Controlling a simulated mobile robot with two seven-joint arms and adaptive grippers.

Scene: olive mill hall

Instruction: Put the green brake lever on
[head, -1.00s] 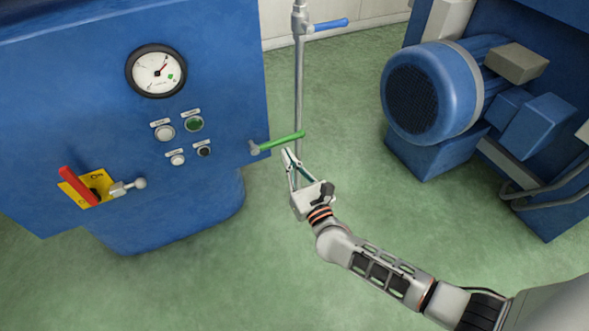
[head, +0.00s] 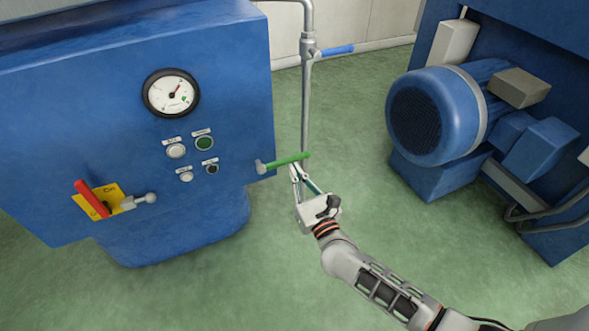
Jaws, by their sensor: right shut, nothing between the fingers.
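The green brake lever (head: 286,161) sticks out to the right from a grey hub at the right edge of the blue machine cabinet (head: 230,105). It lies close to level, its free end slightly higher. My right gripper (head: 296,170) is just below the lever, fingers pointing up toward it. Its fingers are shut with nothing between them. The fingertips overlap the lever's underside in the picture; I cannot tell if they touch. My left gripper is not in view.
The cabinet carries a gauge (head: 171,93), several buttons and a red-handled switch on a yellow plate (head: 112,199). A vertical pipe (head: 306,105) with a blue-handled valve (head: 337,50) stands behind the lever. A blue motor (head: 432,115) stands at right. Green floor between them is clear.

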